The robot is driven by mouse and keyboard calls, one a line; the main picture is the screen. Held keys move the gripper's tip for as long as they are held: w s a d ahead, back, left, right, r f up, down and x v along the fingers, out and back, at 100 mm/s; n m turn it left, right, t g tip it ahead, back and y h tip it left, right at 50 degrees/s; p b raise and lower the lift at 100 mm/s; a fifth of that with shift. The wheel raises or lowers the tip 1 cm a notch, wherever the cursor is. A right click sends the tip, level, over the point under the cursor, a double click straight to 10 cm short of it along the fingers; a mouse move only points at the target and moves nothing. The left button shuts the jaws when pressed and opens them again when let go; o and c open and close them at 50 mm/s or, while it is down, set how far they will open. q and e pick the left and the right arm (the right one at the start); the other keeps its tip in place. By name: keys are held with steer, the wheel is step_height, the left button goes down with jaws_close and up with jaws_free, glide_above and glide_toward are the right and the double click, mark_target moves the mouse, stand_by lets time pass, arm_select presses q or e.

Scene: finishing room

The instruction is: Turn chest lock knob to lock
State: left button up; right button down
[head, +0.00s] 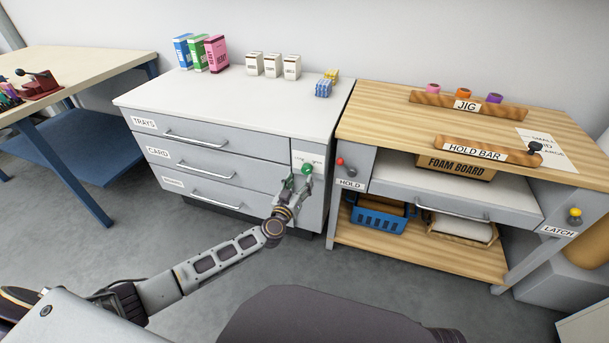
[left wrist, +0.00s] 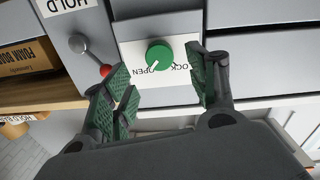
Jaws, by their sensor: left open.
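The chest (head: 225,115) is a light grey drawer cabinet with a white top. Its green lock knob (head: 307,169) is on a small panel at the right end of the front. In the left wrist view the round knob (left wrist: 159,54) has a white pointer toward the lower left, nearer the OPEN word than the LOCK word; both words look upside down. My left gripper (head: 297,184) is open just in front of the knob. In the left wrist view its green-padded fingers (left wrist: 160,86) are either side of and below the knob, apart from it. My right gripper is out of view.
A wooden-topped bench (head: 470,128) stands close to the right of the chest. Its HOLD lever with a red ball (head: 341,162) is near the knob. Boxes (head: 215,52) stand on the chest top. Grey floor in front is open.

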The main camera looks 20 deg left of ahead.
mark_target(305, 171)
arm_select(q)
steer(key=shift+w+b, duration=0.4)
steer(key=shift+w, duration=0.8)
steer(key=shift+w+d+b, duration=0.15)
steer(key=shift+w+b, duration=0.35)
steer(key=shift+w, duration=1.15)
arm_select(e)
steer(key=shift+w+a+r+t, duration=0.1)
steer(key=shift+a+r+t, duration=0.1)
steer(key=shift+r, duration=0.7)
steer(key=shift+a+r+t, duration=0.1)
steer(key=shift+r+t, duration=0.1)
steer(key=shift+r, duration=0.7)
arm_select(q)
steer(key=c, duration=1)
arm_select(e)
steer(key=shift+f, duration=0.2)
arm_select(q)
steer(key=shift+c, duration=0.2)
